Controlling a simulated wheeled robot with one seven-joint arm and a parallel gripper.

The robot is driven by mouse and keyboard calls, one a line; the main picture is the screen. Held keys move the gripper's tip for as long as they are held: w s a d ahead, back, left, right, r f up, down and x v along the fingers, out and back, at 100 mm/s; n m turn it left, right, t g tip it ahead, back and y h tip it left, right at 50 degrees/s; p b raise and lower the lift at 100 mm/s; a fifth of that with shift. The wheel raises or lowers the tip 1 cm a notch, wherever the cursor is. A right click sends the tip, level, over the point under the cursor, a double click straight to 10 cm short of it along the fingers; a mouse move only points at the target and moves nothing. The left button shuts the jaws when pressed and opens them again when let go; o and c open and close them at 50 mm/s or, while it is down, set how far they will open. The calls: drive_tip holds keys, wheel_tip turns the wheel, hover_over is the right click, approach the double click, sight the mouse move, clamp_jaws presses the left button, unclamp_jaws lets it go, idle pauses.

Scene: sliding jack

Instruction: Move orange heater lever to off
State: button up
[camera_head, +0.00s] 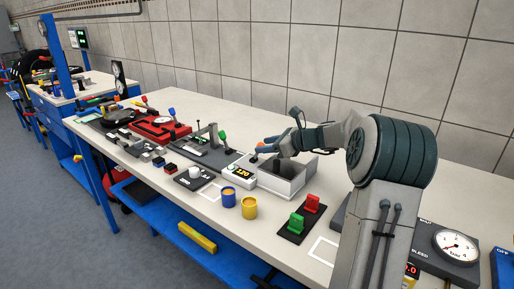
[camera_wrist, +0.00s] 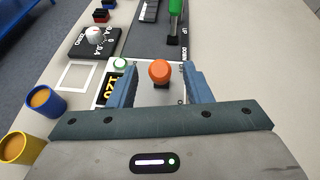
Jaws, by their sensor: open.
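The orange lever knob (camera_wrist: 159,71) stands up from the white heater box in the wrist view. Its dark base shows below the knob, on the panel. My gripper (camera_wrist: 160,80) is open, with one blue finger on each side of the knob and a visible gap on both sides. In the head view my gripper (camera_head: 266,148) is over the heater box (camera_head: 236,173), which has a yellow-digit display, and I cannot make out the knob clearly there. The lever's off marking cannot be read.
A green-handled lever (camera_wrist: 176,18) marked UP and DOWN stands beyond.

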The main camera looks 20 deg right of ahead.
drive_tip(key=shift+x, duration=2.15)
clamp_jaws()
